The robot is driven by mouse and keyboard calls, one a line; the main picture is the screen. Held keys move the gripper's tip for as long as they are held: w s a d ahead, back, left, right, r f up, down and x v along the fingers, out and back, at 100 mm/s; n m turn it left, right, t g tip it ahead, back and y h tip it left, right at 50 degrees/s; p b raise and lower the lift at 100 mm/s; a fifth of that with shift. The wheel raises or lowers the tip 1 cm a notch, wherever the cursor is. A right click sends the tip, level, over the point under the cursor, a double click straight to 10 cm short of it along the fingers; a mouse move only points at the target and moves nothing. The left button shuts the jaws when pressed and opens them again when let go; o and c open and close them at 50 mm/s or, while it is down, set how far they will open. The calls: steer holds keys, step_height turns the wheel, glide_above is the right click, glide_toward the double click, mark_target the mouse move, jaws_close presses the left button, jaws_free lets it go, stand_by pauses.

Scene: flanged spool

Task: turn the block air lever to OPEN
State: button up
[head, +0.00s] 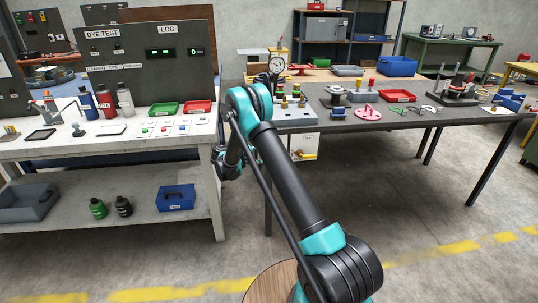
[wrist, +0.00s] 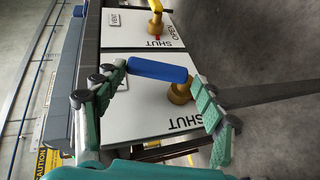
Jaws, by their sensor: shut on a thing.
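In the wrist view, a blue lever handle (wrist: 158,71) runs left from a brass valve body (wrist: 180,93) on a pale panel (wrist: 150,112). A SHUT mark (wrist: 187,122) is printed below the valve; the handle does not point at it. No OPEN mark for this lever is visible. A small label behind the left finger is mostly covered, so I cannot read this lever's name. My gripper (wrist: 158,80) has one finger at each end of the handle and is shut on it. In the head view my gripper cannot be made out clearly.
A yellow lever (wrist: 157,7) on another brass valve, with VENT, OPEN and SHUT marks, is close above in the wrist view. In the head view, a dial gauge (head: 277,65) and a pink flanged part (head: 367,113) stand on the dark table (head: 430,118). A white bench (head: 60,148) is left.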

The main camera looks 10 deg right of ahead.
steer(key=shift+w+a+f+n+t+h, duration=0.1)
steer(key=shift+a+n+t+h, duration=0.15)
steer(key=shift+h, duration=0.55)
steer(key=shift+a+f+n+t+h, duration=0.15)
steer(key=shift+n+h, duration=0.2)
steer(key=shift+h, duration=0.45)
steer(key=shift+r, duration=0.15)
steer(key=o, duration=1.5)
steer(key=shift+o, duration=0.2)
steer(key=v, duration=1.2)
